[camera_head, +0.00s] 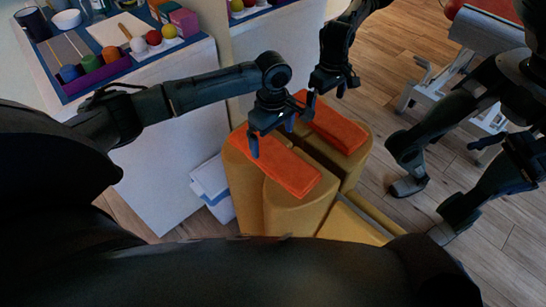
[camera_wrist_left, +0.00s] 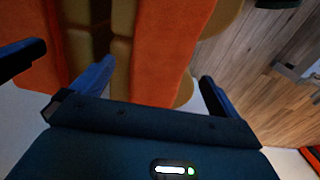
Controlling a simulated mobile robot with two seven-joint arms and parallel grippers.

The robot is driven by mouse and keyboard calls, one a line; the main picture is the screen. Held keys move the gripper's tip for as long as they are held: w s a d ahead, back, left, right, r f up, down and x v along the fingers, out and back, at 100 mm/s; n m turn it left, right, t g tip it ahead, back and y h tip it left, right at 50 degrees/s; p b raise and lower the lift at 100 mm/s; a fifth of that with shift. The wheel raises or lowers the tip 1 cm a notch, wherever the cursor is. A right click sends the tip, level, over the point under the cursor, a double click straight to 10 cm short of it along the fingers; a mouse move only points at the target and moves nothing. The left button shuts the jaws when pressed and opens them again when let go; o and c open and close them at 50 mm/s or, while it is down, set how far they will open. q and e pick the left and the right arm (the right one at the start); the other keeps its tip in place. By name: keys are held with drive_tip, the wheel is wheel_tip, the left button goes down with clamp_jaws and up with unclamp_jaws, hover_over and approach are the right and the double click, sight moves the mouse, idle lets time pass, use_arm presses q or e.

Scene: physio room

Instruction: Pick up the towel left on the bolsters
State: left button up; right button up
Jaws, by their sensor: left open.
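A folded orange towel (camera_head: 287,172) lies flat on the yellow bolsters (camera_head: 292,213). My left gripper (camera_head: 279,122) is open and empty over the far part of the towel. I cannot tell whether its fingertips touch the cloth. In the left wrist view, the towel (camera_wrist_left: 165,55) passes between the two blue-dark fingers (camera_wrist_left: 155,90). A matching orange strip and a matching dark gripper beyond the seam look like mirror reflections. My right gripper is not directly visible.
A white cabinet (camera_head: 165,150) stands at the left, with a blue tray of balls and jars on top. A white-blue folded item (camera_head: 213,188) is on the floor beside the bolsters. What seems a mirror stands beyond them. Dark robot parts and a grey-framed apparatus (camera_head: 486,40) show at the right.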

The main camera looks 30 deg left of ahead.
sight(272, 151)
use_arm(q)
wheel_tip(272, 151, down, 5)
drive_tip(key=shift+s+r+b, duration=0.1)
drive_tip(key=shift+b, duration=0.75)
use_arm(e)
drive_tip(key=shift+w+a+f+n, duration=0.1)
drive_tip(key=shift+a+f+n, duration=0.15)
drive_tip(key=shift+f, duration=0.35)
drive_tip(key=shift+w+a+f+n, duration=0.1)
drive_tip(key=shift+a+f+n, duration=0.1)
drive_tip(key=shift+f, duration=0.35)
use_arm(q)
drive_tip(key=shift+c, duration=0.3)
drive_tip(key=c, duration=0.9)
use_arm(e)
drive_tip(key=shift+d+r, duration=0.1)
drive_tip(key=shift+r, duration=0.05)
